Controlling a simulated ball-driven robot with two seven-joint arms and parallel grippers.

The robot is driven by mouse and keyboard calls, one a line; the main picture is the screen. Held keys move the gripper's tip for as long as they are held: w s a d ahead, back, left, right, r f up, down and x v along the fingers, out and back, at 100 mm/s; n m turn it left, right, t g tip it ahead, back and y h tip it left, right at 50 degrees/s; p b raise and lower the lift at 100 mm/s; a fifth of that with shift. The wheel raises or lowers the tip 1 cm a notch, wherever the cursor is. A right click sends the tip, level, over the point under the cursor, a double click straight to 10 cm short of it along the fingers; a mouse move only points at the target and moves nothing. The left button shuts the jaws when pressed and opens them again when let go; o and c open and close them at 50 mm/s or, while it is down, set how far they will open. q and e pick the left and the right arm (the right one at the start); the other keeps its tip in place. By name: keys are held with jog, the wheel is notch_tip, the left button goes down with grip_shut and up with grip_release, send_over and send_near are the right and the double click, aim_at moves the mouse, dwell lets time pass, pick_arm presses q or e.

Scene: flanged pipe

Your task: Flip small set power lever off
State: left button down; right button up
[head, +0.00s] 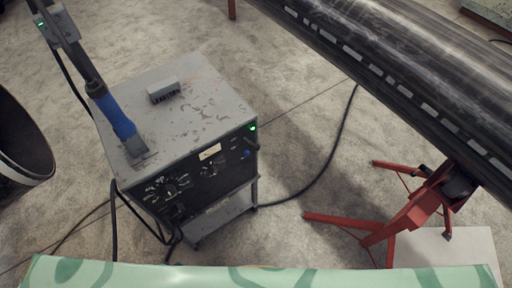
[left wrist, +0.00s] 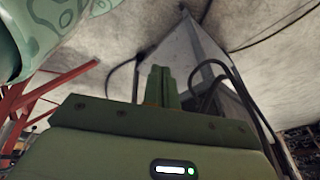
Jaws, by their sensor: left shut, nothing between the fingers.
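The power set (head: 205,105) is a worn grey box with a black front panel (head: 200,182), standing left of centre in the head view. A green lamp (head: 252,128) glows at the panel's right end. A small dark part just below it may be the power lever; its position is too small to tell. My left gripper (left wrist: 160,88) shows only in the left wrist view, with its fingers together and empty. Beyond the fingers is a grey panelled shape (left wrist: 192,58), apparently the set, apart from them. My right gripper is in neither view.
A blue-handled tool (head: 115,115) stands on the set's top, beside a small grey block (head: 164,92). Black cables (head: 340,135) hang and trail around the set. A large dark pipe (head: 400,70) rests on a red stand (head: 410,215) at right. Concrete floor lies between.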

pick_arm(q)
jog(key=w+d+r+m+t+h, duration=0.2)
jog(key=w+d+r+t, duration=0.15)
jog(key=w+r, duration=0.65)
jog(key=w+d+r+m+t+h, duration=0.25)
jog(key=w+d+r, duration=0.25)
jog(key=w+r, duration=0.55)
jog(key=d+r+m+h, duration=0.2)
jog(key=d+r, duration=0.3)
jog(key=r, duration=0.4)
jog(key=d+r+m+h+p, duration=0.1)
jog(key=d+r+m+h, duration=0.1)
jog(key=d+r, duration=0.4)
notch_tip(320, 180, up, 4)
jog(key=shift+w+f+m, duration=0.25)
jog(key=shift+m, duration=0.1)
jog(key=b, duration=0.3)
send_over(254, 149)
jog(key=s+d, duration=0.2)
jog(key=s, duration=0.1)
notch_tip(254, 149, down, 4)
jog(key=shift+w+a+f+b, duration=0.2)
jog(key=shift+a+f, duration=0.1)
jog(key=shift+f, duration=0.25)
jog(key=shift+w+a+f+b, duration=0.2)
jog(key=shift+w+a+f, duration=0.1)
jog(key=shift+f, duration=0.2)
jog(key=shift+w+a+f+b, duration=0.2)
jog(key=shift+a+f, duration=0.1)
jog(key=shift+f, duration=0.25)
